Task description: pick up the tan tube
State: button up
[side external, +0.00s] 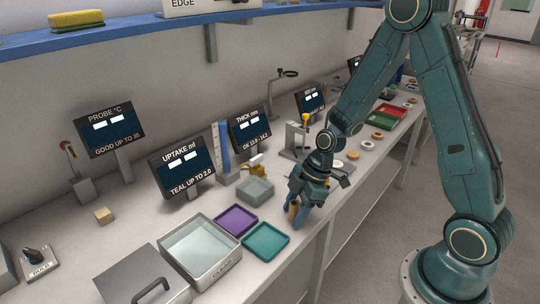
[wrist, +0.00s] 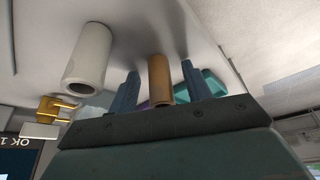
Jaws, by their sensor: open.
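The tan tube (wrist: 159,80) stands between the two blue fingers of my gripper (wrist: 160,84) in the wrist view. A gap shows on each side of it, so the fingers are open around it and not closed on it. In the side external view my gripper (side external: 299,213) points down at the bench near its front edge. The tan tube (side external: 293,209) shows there as a small brown piece beside the blue fingers, partly hidden by the gripper.
A white tube (wrist: 88,58) stands left of the fingers in the wrist view. A teal tray (side external: 266,240), a purple tray (side external: 236,221) and a grey block-shaped container (side external: 256,189) are close by. Display screens line the back.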

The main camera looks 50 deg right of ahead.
jog(key=c, duration=1.1)
jog(key=shift+o, duration=0.2)
jog(key=shift+r, duration=0.15)
notch_tip(320, 180, up, 20)
dwell(0.5)
